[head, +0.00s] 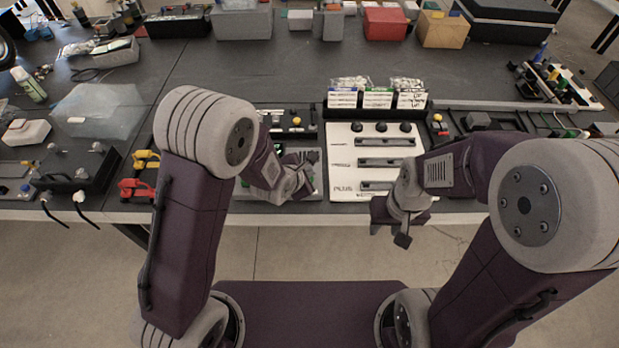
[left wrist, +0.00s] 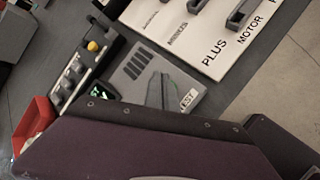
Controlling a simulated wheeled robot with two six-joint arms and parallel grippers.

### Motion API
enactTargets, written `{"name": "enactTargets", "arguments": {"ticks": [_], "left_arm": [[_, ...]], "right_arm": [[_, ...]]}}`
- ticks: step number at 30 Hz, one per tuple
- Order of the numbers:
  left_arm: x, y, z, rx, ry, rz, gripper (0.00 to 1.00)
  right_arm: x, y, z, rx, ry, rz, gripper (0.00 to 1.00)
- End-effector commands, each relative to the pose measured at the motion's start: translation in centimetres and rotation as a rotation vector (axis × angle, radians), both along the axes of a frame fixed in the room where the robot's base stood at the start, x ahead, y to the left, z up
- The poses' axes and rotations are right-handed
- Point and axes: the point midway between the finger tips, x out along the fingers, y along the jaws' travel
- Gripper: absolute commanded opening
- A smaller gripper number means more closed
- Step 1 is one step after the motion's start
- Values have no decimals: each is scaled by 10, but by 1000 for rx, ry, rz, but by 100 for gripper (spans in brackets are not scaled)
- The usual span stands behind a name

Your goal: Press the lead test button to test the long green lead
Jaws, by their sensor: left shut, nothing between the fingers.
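A grey tester box (left wrist: 150,70) with slots, a small lit screen (left wrist: 101,92) with green characters and a label ending in "EST" (left wrist: 188,101) fills the middle of the left wrist view. My left gripper (head: 303,183) is shut and empty, low over this tester box at the table's front; its dark fingers (left wrist: 158,92) lie close beside the label. The test button itself is hidden or too small to make out. I cannot make out the long green lead; only a faint green line shows near the fingers. My right gripper (head: 403,238) hangs in front of the table edge, its jaws unclear.
A white board (head: 345,150) with grey bars and black knobs, marked PLUS and MOTOR, lies right of the tester. A black strip (left wrist: 75,75) with a yellow knob borders it. Red and yellow clamps (head: 140,175) lie left.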

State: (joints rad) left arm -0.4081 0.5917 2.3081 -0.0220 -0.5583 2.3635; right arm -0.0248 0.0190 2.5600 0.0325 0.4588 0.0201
Motion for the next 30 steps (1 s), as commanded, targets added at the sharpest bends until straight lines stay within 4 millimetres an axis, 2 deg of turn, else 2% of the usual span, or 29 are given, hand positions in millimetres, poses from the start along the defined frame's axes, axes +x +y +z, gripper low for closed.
{"name": "enactTargets", "arguments": {"ticks": [17, 25, 30], "left_arm": [[0, 0, 0, 0, 0, 0, 0], [0, 0, -9, 0, 0, 0, 0], [0, 0, -8, 0, 0, 0, 0]], "right_arm": [[0, 0, 0, 0, 0, 0, 36], [0, 0, -9, 0, 0, 0, 36], [0, 0, -8, 0, 0, 0, 36]]}}
